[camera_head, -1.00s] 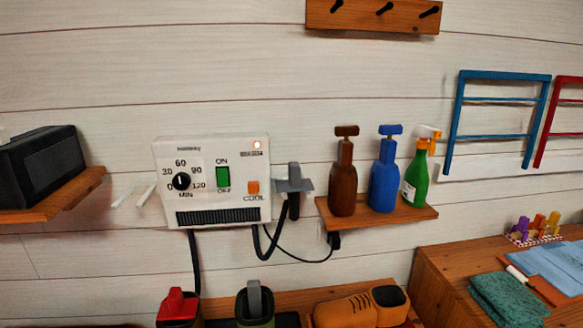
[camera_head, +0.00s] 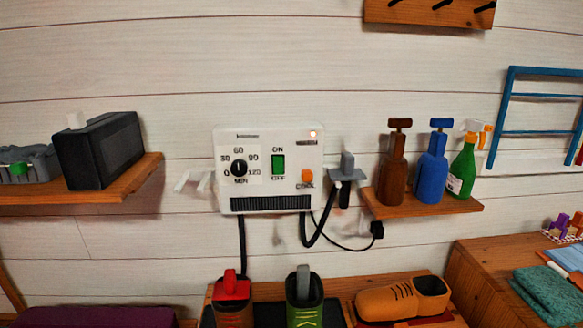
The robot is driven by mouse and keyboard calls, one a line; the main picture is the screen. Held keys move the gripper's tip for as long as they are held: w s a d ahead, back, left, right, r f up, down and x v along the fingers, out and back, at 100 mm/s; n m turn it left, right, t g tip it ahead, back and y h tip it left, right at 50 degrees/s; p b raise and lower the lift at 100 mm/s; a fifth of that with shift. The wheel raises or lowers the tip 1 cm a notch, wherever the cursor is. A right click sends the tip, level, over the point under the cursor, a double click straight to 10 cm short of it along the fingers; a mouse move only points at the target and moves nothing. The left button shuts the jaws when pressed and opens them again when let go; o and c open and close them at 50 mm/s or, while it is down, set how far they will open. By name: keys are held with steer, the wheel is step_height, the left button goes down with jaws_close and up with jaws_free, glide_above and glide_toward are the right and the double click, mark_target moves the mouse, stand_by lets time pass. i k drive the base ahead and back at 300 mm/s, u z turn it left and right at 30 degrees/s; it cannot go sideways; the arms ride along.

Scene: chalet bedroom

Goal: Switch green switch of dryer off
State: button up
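The white dryer box (camera_head: 262,190) is fixed to the plank wall near the middle of the head view. Its green switch (camera_head: 278,164) sits between the ON and OFF labels; I cannot tell which side is pressed. A black dial (camera_head: 239,168) is to its left, and an orange COOL button (camera_head: 307,176) to its lower right. A small light (camera_head: 313,134) at the top right looks lit. Black hoses run down from the box. My gripper is not in view.
A wooden shelf (camera_head: 145,172) with a black box (camera_head: 98,150) is at left. A shelf (camera_head: 428,209) with brown, blue and green bottles is at right. Shoes (camera_head: 402,297) stand below the dryer. A wooden cabinet (camera_head: 480,262) is at lower right. The wall before the dryer looks unobstructed.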

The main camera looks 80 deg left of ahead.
mark_target(278, 162)
steer(key=u, duration=0.2)
steer(key=k, duration=0.2)
steer(key=z, duration=1.8)
steer(key=i, duration=0.1)
steer(key=u, duration=4.25)
steer(key=k, duration=0.65)
steer(key=u, duration=0.15)
steer(key=i, duration=0.55)
steer(key=z, duration=0.15)
